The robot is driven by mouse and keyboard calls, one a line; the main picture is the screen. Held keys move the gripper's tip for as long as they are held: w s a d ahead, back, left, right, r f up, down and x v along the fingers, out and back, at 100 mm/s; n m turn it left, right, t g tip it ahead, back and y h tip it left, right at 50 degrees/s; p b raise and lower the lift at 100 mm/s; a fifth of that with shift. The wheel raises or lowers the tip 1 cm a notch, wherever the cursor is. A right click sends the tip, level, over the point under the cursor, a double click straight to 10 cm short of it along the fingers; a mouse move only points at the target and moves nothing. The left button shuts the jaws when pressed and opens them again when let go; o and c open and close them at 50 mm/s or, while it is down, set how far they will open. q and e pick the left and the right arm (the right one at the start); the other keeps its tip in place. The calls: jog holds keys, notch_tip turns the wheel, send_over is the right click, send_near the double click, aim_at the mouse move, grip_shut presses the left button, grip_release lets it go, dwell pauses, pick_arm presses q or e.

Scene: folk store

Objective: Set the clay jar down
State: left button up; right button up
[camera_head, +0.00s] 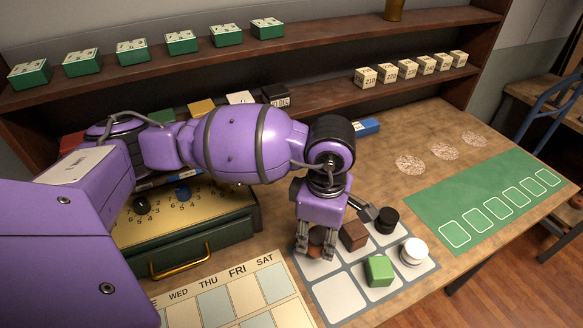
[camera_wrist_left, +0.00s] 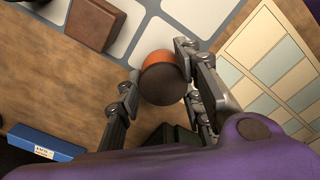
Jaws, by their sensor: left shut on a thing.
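My left gripper (camera_head: 317,248) points down over the back left part of a pale grey tray with square cells (camera_head: 336,298). It is shut on the clay jar (camera_head: 317,236), a small round jar partly hidden by the fingers. In the left wrist view, the jar (camera_wrist_left: 164,84) shows an orange side and a dark brown end between the two fingers (camera_wrist_left: 158,68). The jar is at or just above the tray; I cannot tell whether it touches. My right gripper is not in view.
The tray also holds a brown block (camera_head: 354,236), a black cylinder (camera_head: 387,220), a green block (camera_head: 379,270) and a white round jar (camera_head: 413,252). A calendar board (camera_head: 246,296) lies left of it. A green mat (camera_head: 460,212) lies right. A green drawer box (camera_head: 205,245) stands behind the calendar.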

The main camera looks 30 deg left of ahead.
aim_at(320, 234)
pick_arm(q)
jog(key=shift+f, duration=1.3)
jog(key=shift+f, duration=0.15)
jog(key=o, duration=1.2)
jog(key=shift+o, duration=0.2)
jog(key=shift+d, duration=0.1)
notch_tip(320, 234, up, 12)
jog(key=shift+r, duration=0.2)
jog(key=shift+f, duration=0.1)
